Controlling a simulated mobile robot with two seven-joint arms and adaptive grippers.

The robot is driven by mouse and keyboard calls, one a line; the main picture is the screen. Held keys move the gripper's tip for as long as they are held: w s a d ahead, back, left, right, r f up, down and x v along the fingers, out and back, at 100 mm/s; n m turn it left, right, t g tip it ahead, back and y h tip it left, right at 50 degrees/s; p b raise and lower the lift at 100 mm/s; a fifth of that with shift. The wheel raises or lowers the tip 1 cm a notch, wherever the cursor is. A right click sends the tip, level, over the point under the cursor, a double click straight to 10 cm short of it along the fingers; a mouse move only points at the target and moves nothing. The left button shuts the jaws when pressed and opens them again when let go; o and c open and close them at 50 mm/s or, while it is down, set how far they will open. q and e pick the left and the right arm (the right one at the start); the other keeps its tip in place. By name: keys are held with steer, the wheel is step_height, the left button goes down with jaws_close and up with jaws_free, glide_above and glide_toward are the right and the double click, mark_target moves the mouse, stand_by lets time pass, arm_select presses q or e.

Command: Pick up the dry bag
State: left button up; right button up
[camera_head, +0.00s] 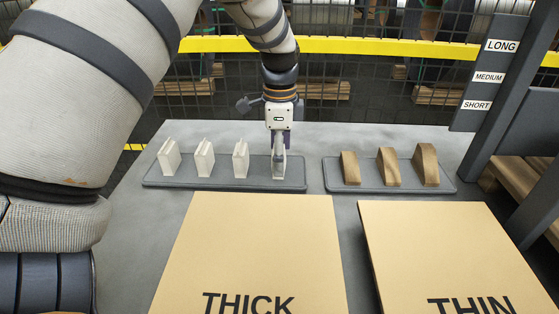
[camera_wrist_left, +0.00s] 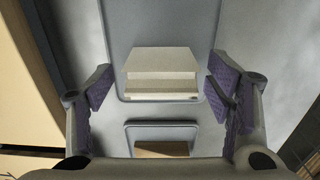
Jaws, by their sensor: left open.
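Several pale, upright, bag-like pieces stand in a row on a grey tray (camera_head: 222,183); I take them to be the dry bags. My left gripper (camera_head: 279,150) points down over the rightmost piece (camera_head: 280,168), which it partly hides. In the left wrist view this pale piece (camera_wrist_left: 160,74) lies between the spread purple-padded fingers of the same gripper (camera_wrist_left: 160,92), with a gap on both sides. The other pale pieces stand to the left, the nearest being this one (camera_head: 240,159). My right gripper is in neither view.
A second grey tray (camera_head: 388,189) to the right holds three brown curved blocks (camera_head: 389,167). Boards marked THICK (camera_head: 255,245) and THIN (camera_head: 440,250) lie in front. A post with LONG, MEDIUM and SHORT labels (camera_head: 490,77) stands right. A mesh fence with a yellow rail (camera_head: 370,47) is behind.

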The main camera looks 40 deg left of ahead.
arm_select(q)
steer(key=shift+f, duration=0.85)
steer(key=c, duration=1.2)
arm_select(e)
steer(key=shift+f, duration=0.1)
arm_select(q)
steer(key=shift+c, duration=0.2)
step_height(320, 180, up, 4)
steer(key=shift+w+f, duration=0.1)
steer(key=shift+f, duration=0.1)
steer(key=s+d+r+p, duration=0.1)
steer(key=s+d+r, duration=0.1)
steer(key=d+r, duration=0.2)
steer(key=s+d+r+p, duration=0.1)
steer(key=s+d+r, duration=0.1)
steer(key=d+r, duration=0.3)
steer(key=d, duration=0.4)
steer(key=shift+s+r, duration=0.25)
steer(key=shift+s, duration=0.15)
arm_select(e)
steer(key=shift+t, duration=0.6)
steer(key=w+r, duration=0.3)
